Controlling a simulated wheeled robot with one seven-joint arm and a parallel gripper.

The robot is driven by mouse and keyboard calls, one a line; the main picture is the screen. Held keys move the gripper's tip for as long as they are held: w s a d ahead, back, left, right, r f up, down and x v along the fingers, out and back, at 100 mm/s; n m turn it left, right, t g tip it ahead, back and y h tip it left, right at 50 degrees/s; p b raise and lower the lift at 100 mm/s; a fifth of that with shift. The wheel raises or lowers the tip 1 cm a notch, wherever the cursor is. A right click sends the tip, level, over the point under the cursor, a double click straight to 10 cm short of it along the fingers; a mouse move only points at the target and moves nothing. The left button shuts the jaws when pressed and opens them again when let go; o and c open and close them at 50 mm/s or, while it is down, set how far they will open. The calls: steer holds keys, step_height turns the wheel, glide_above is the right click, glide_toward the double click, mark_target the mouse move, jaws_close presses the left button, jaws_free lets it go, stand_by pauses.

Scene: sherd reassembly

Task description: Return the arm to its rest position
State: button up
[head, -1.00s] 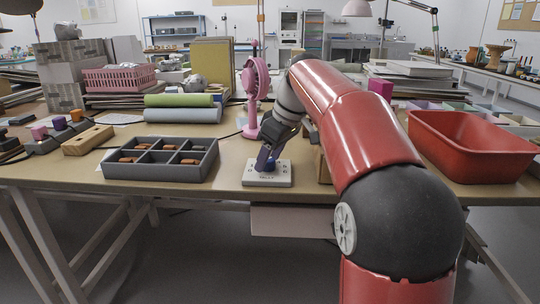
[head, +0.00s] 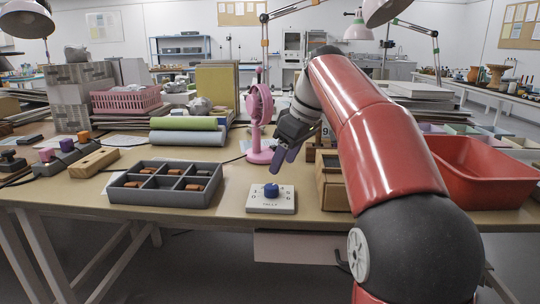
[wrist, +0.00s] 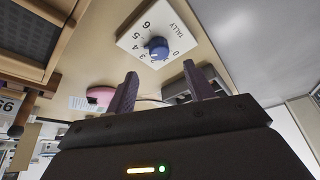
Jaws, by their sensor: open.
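My gripper (head: 286,157) is open and empty, raised above the table behind the tally dial. In the wrist view its two purple fingers (wrist: 162,90) stand apart with nothing between them. The tally dial is a white plate (head: 284,205) with printed numbers and a blue knob (head: 271,190), lying near the table's front edge. The plate (wrist: 178,50) and knob (wrist: 158,47) also show in the wrist view, apart from the fingers. My red arm reaches in from the right and hides part of the table.
A grey compartment tray (head: 165,200) with brown pieces lies left of the dial. A pink fan (head: 260,125) stands behind it. A wooden box (head: 333,183) sits to the right, close to my arm. A red bin (head: 485,178) is farther right.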

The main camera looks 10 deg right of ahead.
steer(key=s+a+f+m+t+h, duration=0.1)
steer(key=s+f+m, duration=0.3)
steer(key=s+f, duration=0.5)
steer(key=s+a+f+m+t+h, duration=0.1)
steer(key=s+f+m, duration=0.3)
steer(key=s+f, duration=0.5)
steer(key=s+h, duration=0.1)
steer(key=s, duration=0.7)
steer(key=shift+a+f+m+p, duration=0.25)
steer(key=shift+f+m+p, duration=0.05)
steer(key=shift+f+m, duration=0.1)
steer(key=shift+s, duration=0.1)
